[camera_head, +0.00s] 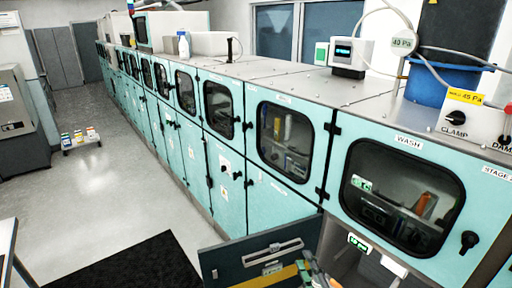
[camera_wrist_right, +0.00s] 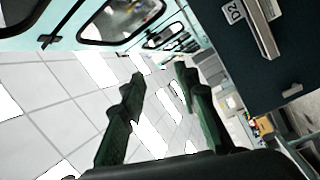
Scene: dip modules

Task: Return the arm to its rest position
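My right gripper (camera_head: 312,272) shows at the bottom edge of the head view, beside an open dark door panel and in front of the wash cabinet. Only a small part of it shows there. My left gripper is not in view.
The dark panel (camera_head: 228,262) with a handle juts out below the teal cabinets; in the wrist view a dark panel (camera_wrist_right: 285,50) marked D2 is close on the right. The wash cabinet (camera_head: 400,195) stands right. Floor (camera_head: 100,190) at left is open around a black mat (camera_head: 130,268).

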